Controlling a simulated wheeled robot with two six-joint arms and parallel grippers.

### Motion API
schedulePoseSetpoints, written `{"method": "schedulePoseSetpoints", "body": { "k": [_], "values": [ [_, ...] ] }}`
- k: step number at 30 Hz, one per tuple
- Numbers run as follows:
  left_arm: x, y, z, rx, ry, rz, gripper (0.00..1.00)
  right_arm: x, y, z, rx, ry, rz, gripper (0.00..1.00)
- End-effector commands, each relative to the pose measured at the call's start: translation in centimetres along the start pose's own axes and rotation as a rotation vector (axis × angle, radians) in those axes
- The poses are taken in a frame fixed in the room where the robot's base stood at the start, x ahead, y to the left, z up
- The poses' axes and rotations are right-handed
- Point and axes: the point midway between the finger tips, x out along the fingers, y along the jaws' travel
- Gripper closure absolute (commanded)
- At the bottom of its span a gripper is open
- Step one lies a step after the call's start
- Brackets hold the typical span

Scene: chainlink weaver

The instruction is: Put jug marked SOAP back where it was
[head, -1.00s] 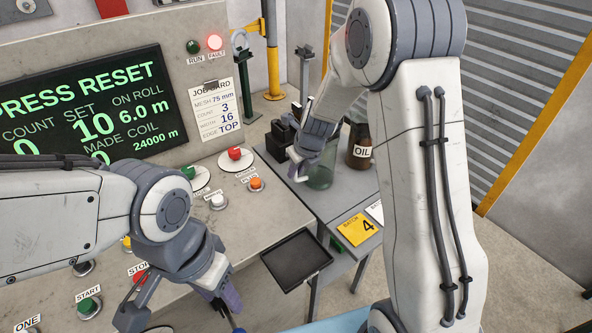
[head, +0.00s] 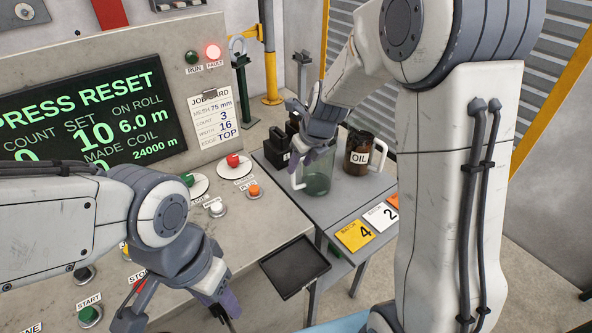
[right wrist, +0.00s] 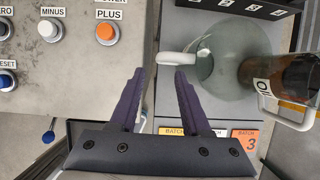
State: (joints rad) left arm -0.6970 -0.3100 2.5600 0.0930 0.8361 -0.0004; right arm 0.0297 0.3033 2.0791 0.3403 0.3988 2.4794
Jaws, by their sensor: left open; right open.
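A clear greenish jug (head: 317,182) stands upright on the grey side table (head: 345,205); no SOAP label shows on its visible side. It also shows in the right wrist view (right wrist: 228,62), where its pale handle (right wrist: 172,58) lies just beyond the fingertips, closer to the right-hand finger. My right gripper (head: 306,158) is open at the jug's upper part; I cannot tell whether it touches. Its open fingers also show in the right wrist view (right wrist: 162,74). My left gripper (head: 184,308) is open and empty over the front of the console.
A dark jug marked OIL (head: 361,155) stands close behind and right of the clear jug. Black blocks (head: 280,147) stand to its left. Batch cards (head: 356,234) lie at the table's front. A black tray (head: 295,267) juts out below. Console buttons (head: 254,191) are left.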

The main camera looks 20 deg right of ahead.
Motion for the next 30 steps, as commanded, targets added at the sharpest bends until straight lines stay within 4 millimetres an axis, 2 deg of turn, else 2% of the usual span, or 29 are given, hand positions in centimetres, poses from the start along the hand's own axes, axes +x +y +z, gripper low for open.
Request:
{"method": "schedulePoseSetpoints", "body": {
  "k": [1,6,13,17,20,23,27,30],
  "values": [
    [-0.2,0.0,0.0,0.000,0.000,0.000,0.50,-1.2,-0.1,0.1,0.002,-0.003,-0.002,0.53],
    [-0.2,0.0,0.0,0.000,0.000,0.000,0.50,-3.2,0.0,0.0,0.002,-0.002,-0.001,0.53],
    [-0.2,0.0,0.0,0.000,0.000,0.000,0.50,-4.0,0.2,-0.1,-0.011,0.002,0.002,0.53],
    [-0.2,0.0,0.0,0.000,0.000,0.000,0.50,-4.5,2.3,-0.6,-0.185,0.015,0.024,0.53],
    [-0.2,0.0,0.0,0.000,0.000,0.000,0.50,-5.3,5.7,-1.6,-0.492,0.030,0.065,0.53],
    [-0.2,0.0,0.0,0.000,0.000,0.000,0.50,-6.5,9.6,-3.6,-0.898,0.042,0.124,0.53],
    [-0.2,0.0,0.0,0.000,0.000,0.000,0.50,-8.2,14.4,-7.1,-1.485,0.034,0.217,0.53],
    [-0.2,0.0,0.0,0.000,0.000,0.000,0.50,-9.4,17.0,-9.9,-1.902,0.010,0.289,0.53]
  ]
}}
